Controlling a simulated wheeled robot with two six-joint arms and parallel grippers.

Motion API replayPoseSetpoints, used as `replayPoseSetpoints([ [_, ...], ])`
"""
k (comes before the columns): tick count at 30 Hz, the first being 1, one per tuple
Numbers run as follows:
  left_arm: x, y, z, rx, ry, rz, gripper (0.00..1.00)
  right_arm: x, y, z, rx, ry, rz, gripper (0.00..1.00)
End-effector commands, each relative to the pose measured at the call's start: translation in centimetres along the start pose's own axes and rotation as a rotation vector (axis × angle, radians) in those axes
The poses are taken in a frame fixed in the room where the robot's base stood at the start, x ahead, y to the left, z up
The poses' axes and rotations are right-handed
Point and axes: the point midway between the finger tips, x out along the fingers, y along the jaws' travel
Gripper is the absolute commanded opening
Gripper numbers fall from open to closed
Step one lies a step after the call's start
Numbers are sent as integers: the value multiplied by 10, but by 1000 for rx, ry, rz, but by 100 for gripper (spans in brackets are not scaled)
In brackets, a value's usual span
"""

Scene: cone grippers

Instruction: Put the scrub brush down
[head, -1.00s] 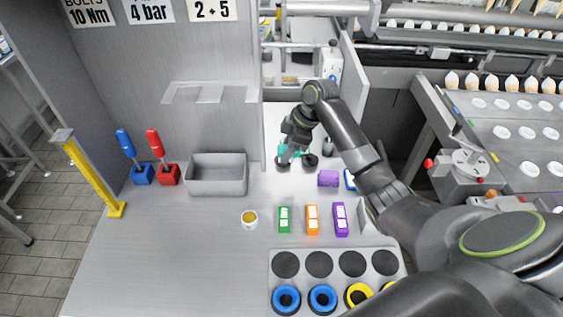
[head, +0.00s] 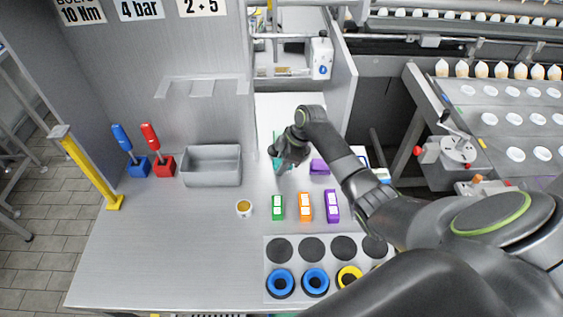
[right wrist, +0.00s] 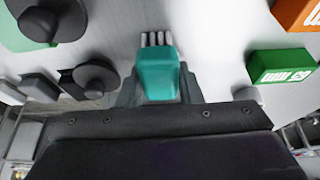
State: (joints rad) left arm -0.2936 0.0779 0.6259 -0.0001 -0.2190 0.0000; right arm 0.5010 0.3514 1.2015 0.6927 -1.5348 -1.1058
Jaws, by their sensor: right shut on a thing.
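The scrub brush (right wrist: 158,76) is teal with pale grey bristles, which show at its far end in the right wrist view. My right gripper (head: 281,164) is shut on it, over the bench top right of the grey bin. In the head view only a small teal patch of the brush (head: 287,169) shows, the rest being hidden by the gripper. I cannot tell whether the brush touches the bench. My left gripper is not in view.
A grey bin (head: 212,180), a small cup (head: 244,208), and green (head: 278,208), orange (head: 305,207) and purple (head: 332,206) blocks stand nearby. Dark round knobs (right wrist: 95,77) lie close left in the wrist view. The bench's front left is clear.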

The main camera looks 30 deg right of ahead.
Motion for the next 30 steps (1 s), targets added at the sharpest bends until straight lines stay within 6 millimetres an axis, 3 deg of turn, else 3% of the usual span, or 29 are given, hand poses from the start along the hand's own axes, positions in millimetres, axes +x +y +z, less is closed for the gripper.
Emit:
replayPoseSetpoints([
  [1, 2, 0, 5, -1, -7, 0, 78, 2, 0, 1, 0, 0, 0, 6],
  [2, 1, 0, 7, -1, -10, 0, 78, 2, 0, 1, 0, 0, 0, 34],
  [7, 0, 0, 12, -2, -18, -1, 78, 2, 0, 1, 0, 0, 0, 54],
  [20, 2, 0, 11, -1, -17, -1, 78, -9, 1, 0, 0, 1, 2, 54],
  [30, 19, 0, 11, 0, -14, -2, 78, -75, 2, 1, -3, -2, 7, 54],
])
